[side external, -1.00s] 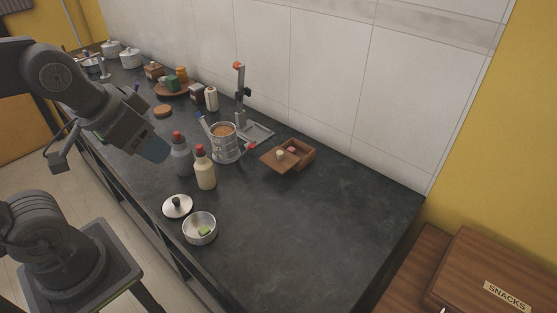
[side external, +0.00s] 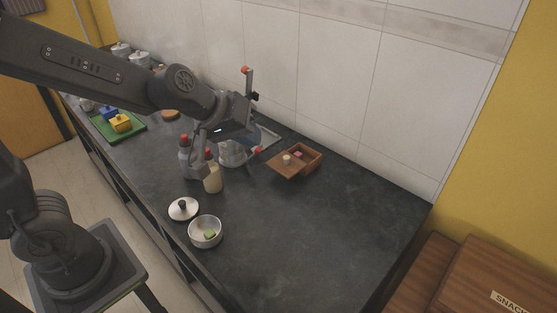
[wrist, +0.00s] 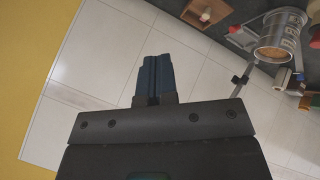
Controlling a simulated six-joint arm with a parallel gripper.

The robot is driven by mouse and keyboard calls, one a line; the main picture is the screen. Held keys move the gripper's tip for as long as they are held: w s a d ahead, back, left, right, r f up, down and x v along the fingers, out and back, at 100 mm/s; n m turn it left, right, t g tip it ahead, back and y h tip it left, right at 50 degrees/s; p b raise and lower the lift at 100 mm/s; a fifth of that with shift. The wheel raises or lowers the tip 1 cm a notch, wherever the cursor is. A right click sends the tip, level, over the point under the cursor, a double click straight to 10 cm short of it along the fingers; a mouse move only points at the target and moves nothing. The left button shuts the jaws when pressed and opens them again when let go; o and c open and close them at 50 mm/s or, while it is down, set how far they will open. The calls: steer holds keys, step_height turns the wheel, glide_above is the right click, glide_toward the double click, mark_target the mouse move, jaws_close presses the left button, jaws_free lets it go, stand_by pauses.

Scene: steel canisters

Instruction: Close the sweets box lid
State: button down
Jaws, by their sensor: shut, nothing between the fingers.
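The small wooden sweets box (side external: 313,159) stands on the dark counter toward the wall, right of the steel canister. Its lid (side external: 287,168), with a pale knob, sits shifted to the left, leaving the right part of the box open with something pink inside. The box shows partly at the top edge of the wrist view (wrist: 205,12). My gripper (side external: 262,137) is above the counter near the canister, left of the box and apart from it. In the wrist view its blue fingers (wrist: 155,75) are together and empty.
The steel canister (wrist: 278,42) and a metal stand (side external: 249,90) are close to my gripper. Two red-capped bottles (side external: 213,178), a pot lid (side external: 183,209) and a steel bowl (side external: 205,233) are nearer the front. The counter (side external: 330,215) right of them is clear.

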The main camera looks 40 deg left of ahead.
steer(key=w+a+f+n+y, duration=0.2)
steer(key=w+f+n, duration=0.2)
steer(key=w+f, duration=0.15)
steer(key=n+y, duration=0.4)
glide_toward(281, 163)
steer(key=shift+g, duration=0.4)
steer(key=a+f, duration=0.2)
steer(key=f, duration=0.1)
steer(key=a+f, duration=0.1)
steer(key=shift+f, duration=0.3)
steer(key=w, duration=0.1)
steer(key=w+d, duration=0.1)
steer(key=shift+w+r, duration=0.25)
steer(key=shift+w+d+r, duration=0.1)
steer(key=shift+w+d, duration=0.05)
steer(key=shift+w, duration=0.6)
steer(key=w, duration=0.8)
